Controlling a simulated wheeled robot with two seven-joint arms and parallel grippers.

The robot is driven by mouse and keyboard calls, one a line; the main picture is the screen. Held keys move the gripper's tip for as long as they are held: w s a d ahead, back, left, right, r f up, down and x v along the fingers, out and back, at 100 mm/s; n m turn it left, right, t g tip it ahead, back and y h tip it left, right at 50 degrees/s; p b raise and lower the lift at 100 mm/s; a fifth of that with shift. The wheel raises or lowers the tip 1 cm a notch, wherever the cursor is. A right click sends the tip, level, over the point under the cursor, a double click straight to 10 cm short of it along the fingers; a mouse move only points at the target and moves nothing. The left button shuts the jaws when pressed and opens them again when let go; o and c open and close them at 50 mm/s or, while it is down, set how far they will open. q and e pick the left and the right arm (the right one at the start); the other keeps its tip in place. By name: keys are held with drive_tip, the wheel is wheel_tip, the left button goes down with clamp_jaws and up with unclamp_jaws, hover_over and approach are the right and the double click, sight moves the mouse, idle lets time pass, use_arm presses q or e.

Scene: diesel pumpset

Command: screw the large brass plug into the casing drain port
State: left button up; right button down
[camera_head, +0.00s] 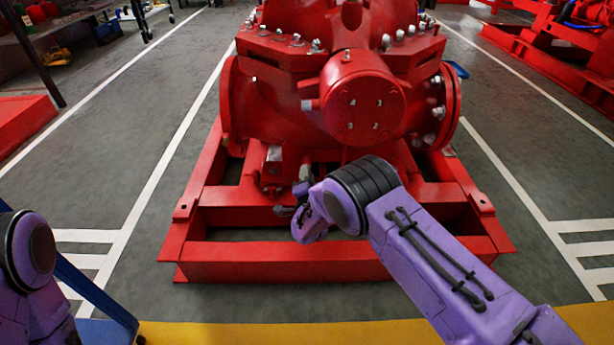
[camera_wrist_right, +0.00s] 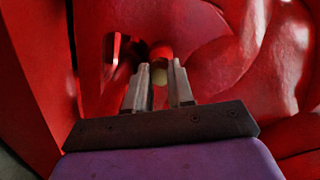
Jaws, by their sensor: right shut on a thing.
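The red pump casing (camera_head: 270,100) stands in the middle of the head view. In the right wrist view my right gripper's fingers (camera_wrist_right: 159,80) are shut on a small dull yellowish piece, the brass plug (camera_wrist_right: 160,75). Just beyond the plug is a round red boss (camera_wrist_right: 161,50), which looks like the drain port. I cannot tell whether the plug touches or sits in it. In the head view the plug and the port are hidden. My left gripper is out of view.
The red base frame (camera_head: 290,271) surrounds the casing's foot, with a crossbar in front. In the wrist view red walls stand close on both sides of the gripper. The grey floor (camera_head: 160,100) is clear on the left. A blue bar (camera_head: 95,290) stands at lower left.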

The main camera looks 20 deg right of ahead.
drive_tip(key=m, duration=0.5)
drive_tip(key=shift+d+m, duration=0.2)
drive_tip(key=shift+m, duration=0.1)
drive_tip(key=c, duration=0.9)
unclamp_jaws()
drive_tip(key=shift+f, duration=0.1)
